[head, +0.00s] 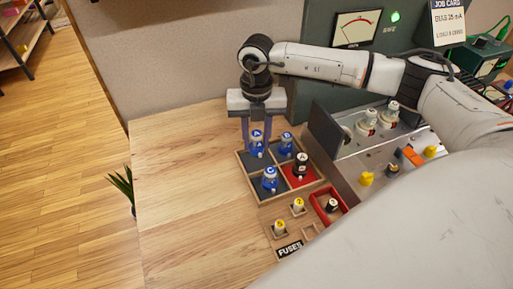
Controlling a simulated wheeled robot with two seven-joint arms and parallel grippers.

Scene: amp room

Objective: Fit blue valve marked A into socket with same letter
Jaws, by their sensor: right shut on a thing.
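My right gripper (257,146) points down over the divided tray (249,186), its two fingers on either side of the blue valve marked A (257,139). It is shut on that valve, which is upright in or just above the tray's far left compartment; I cannot tell whether it is lifted. Other blue valves stand in the far right compartment (286,144) and the near left one, marked C (269,180). My left gripper is out of view.
White-based valves (366,124) stand on the chassis behind a raised dark panel (325,130). Yellow knobs (366,178) and an orange part (413,156) are nearer. The table's left side (185,190) is clear.

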